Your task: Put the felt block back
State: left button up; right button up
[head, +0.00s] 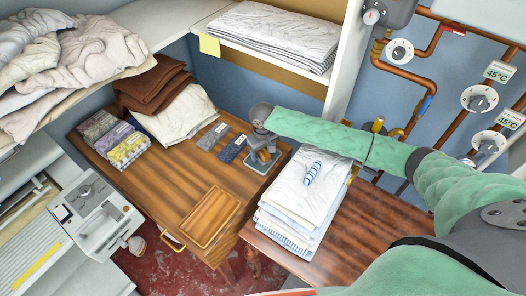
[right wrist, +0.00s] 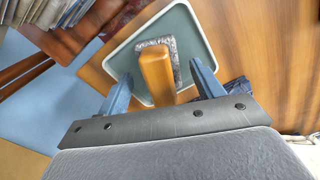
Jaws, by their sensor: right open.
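The felt block (right wrist: 155,72) has an orange-brown wooden handle and a speckled grey felt part (right wrist: 170,45). It sits on a grey-green tray with a pale rim (right wrist: 118,62) in the right wrist view. In the head view the tray (head: 252,168) is at the right end of the wooden table, and the block is mostly hidden under my gripper. My right gripper (head: 263,153) points down over it. In the right wrist view its two blue fingers (right wrist: 163,80) are open, one on each side of the handle, with gaps visible. My left gripper is not in view.
Dark folded cloths (head: 231,149) lie just left of the tray. A linen stack (head: 290,225) with a blue-striped roll (head: 313,172) stands to the right. An empty wooden tray (head: 210,217) lies at the table's front. Copper pipes and valves (head: 425,100) line the right wall.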

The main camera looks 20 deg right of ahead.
aim_at(263, 150)
notch_tip(263, 150, up, 2)
jog(key=shift+r+p, duration=0.1)
jog(key=shift+p, duration=0.65)
notch_tip(263, 150, up, 4)
jog(key=p, duration=0.3)
jog(key=shift+p, duration=0.35)
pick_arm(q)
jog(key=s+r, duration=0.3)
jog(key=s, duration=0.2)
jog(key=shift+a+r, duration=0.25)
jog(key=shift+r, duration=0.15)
pick_arm(e)
jog(key=shift+r, duration=2.3)
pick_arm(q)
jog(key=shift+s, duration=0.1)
